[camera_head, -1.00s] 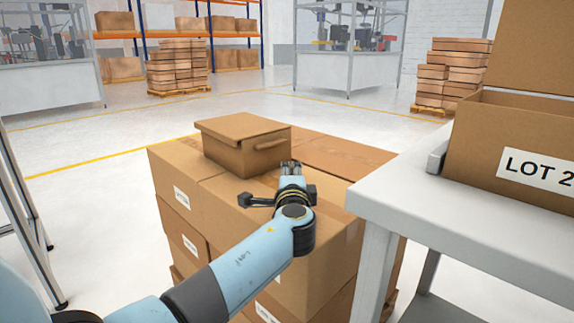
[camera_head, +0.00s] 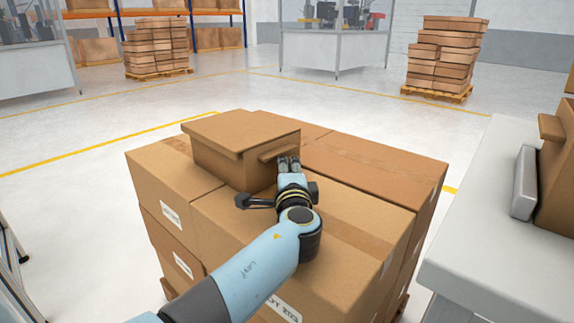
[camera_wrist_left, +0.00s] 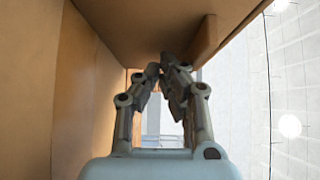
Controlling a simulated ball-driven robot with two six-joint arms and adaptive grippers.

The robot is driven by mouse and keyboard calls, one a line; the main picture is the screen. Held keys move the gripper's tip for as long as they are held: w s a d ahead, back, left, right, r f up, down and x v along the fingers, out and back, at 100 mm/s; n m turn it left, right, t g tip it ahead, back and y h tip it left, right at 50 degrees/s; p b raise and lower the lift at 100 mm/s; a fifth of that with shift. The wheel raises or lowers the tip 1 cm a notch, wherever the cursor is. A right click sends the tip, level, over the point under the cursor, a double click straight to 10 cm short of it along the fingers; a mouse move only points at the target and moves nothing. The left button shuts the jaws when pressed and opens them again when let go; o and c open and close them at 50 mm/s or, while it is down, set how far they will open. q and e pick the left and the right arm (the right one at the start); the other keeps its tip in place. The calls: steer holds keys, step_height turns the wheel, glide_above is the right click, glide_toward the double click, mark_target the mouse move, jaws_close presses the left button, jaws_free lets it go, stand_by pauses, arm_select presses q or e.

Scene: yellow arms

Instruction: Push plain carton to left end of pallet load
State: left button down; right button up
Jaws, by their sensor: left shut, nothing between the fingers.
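The plain carton (camera_head: 225,160) is brown, with a flat lid and a handle-like ledge on its near right side. It sits on top of the pallet load (camera_head: 375,165), toward the back left. My left gripper (camera_head: 288,160) is shut and empty, with its fingertips at the carton's right end, close under the ledge. Whether they touch cannot be told. In the left wrist view the closed fingers (camera_wrist_left: 165,65) are below a brown overhang (camera_wrist_left: 170,25), with a brown wall at left. My right gripper is not in view.
A grey-white table (camera_head: 490,200) stands close at the right, bearing a grey block (camera_head: 524,183) and a brown box (camera_head: 557,190). The load's top is bare right of the carton. Other stacked pallets (camera_head: 440,60) stand far back on open floor.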

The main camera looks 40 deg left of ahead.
arm_select(q)
steer(key=shift+a, duration=0.2)
steer(key=a+b, duration=0.1)
steer(key=a, duration=0.5)
steer(key=w+a+b, duration=0.1)
steer(key=a+b, duration=0.1)
steer(key=a, duration=0.5)
steer(key=a+b, duration=0.1)
steer(key=a, duration=0.5)
steer(key=shift+w+a+f+b, duration=0.15)
steer(key=shift+w+a+b, duration=0.05)
steer(key=shift+w+b, duration=0.1)
steer(key=shift+a, duration=0.55)
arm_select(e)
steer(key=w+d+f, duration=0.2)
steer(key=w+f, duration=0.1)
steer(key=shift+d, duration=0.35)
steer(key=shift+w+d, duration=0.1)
arm_select(q)
steer(key=shift+d, duration=0.1)
